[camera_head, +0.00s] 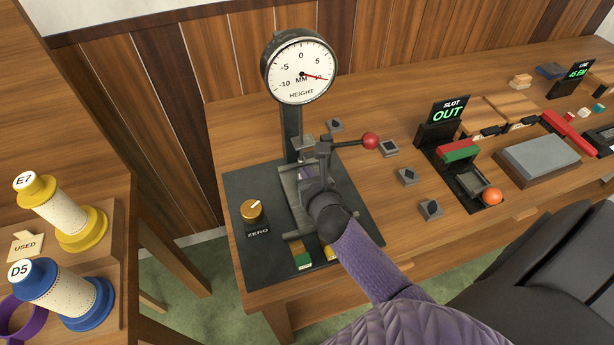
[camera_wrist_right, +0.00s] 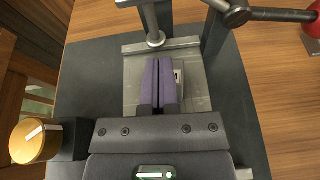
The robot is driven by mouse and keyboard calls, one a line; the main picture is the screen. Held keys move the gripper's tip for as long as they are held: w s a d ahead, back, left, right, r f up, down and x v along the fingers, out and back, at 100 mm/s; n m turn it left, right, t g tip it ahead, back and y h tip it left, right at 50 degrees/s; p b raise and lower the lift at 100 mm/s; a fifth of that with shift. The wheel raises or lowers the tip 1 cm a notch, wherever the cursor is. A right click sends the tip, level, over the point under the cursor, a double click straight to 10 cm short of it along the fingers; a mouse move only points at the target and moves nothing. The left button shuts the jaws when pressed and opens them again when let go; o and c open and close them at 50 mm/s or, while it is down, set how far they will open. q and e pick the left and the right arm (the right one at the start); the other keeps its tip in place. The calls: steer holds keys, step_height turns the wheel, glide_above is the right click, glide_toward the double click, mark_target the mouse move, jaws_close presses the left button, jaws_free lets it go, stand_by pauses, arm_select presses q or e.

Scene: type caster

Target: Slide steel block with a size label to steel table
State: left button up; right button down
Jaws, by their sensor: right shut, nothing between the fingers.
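The grey steel table (camera_head: 290,187) is the flat plate at the foot of the height gauge (camera_head: 300,70); it also shows in the right wrist view (camera_wrist_right: 135,88). In the wrist view a small light-grey block (camera_wrist_right: 179,75) with a dark mark sits at the right side of my fingers, over the plate. The fingers partly cover it, and I cannot tell if they touch it. My right gripper (camera_wrist_right: 158,68) has purple fingers, shut with nothing between them, pointing down at the plate. In the head view my wrist hides the block. My left gripper is not in view.
A post and plunger (camera_wrist_right: 155,35) stand over the plate's far end. A lever with a red knob (camera_head: 370,141) sticks out right. A brass ZERO knob (camera_head: 252,211) is left.

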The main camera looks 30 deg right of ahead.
steer(key=shift+f, duration=0.3)
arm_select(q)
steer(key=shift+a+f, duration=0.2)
arm_select(e)
steer(key=shift+s+f, duration=0.1)
steer(key=s, duration=0.2)
steer(key=s+a+p, duration=0.1)
steer(key=s, duration=0.2)
steer(key=s+a, duration=0.1)
steer(key=s, duration=0.1)
steer(key=shift+s+f, duration=0.1)
steer(key=shift+s, duration=0.15)
steer(key=shift+s+a, duration=0.15)
steer(key=shift+s, duration=0.1)
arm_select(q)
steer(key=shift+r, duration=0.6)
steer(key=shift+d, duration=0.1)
